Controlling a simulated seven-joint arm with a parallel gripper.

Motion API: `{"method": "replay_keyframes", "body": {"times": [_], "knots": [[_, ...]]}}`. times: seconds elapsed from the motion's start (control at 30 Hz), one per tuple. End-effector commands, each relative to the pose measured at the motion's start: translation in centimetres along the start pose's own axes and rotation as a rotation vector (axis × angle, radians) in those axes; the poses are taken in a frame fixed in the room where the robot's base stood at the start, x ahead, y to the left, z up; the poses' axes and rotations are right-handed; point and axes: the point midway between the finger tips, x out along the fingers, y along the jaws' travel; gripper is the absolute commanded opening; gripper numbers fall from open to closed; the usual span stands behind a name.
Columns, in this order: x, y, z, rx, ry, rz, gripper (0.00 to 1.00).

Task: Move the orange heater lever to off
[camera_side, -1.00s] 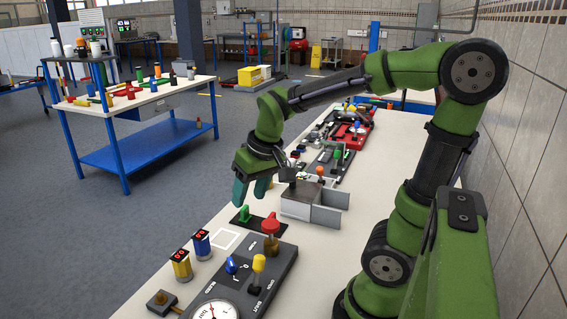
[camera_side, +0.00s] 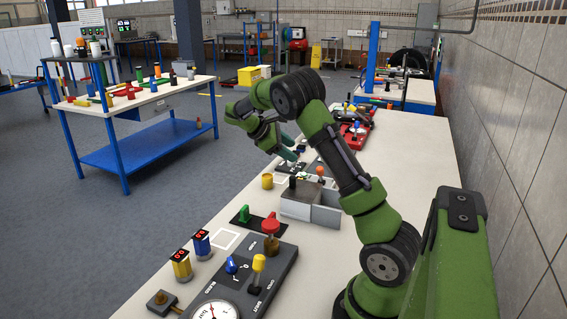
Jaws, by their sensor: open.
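The orange-knobbed lever (camera_side: 320,170) stands just behind the grey box on the bench, and its base is hidden. It is small, so I cannot tell its exact setting. My gripper (camera_side: 289,147) has teal fingers and is open. It is above the bench, beyond and to the left of the orange knob in the picture, apart from it. Nothing shows between the fingers.
A grey box (camera_side: 298,203) with a black knob stands in front of the orange knob. A dark panel (camera_side: 238,283) with gauge and knobs is nearer. A red device (camera_side: 352,133) is farther back. The bench's right side is clear.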

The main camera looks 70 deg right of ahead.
Motion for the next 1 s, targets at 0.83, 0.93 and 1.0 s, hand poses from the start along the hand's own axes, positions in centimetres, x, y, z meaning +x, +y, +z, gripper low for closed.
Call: {"method": "replay_keyframes", "body": {"times": [0.83,0.93,1.0], "knots": [[15.3,-0.1,-0.1,0.003,0.003,-0.001,0.52],[15.7,-0.1,-0.1,0.003,0.003,-0.001,0.52],[15.8,-0.1,-0.1,0.003,0.003,-0.001,0.52]]}}
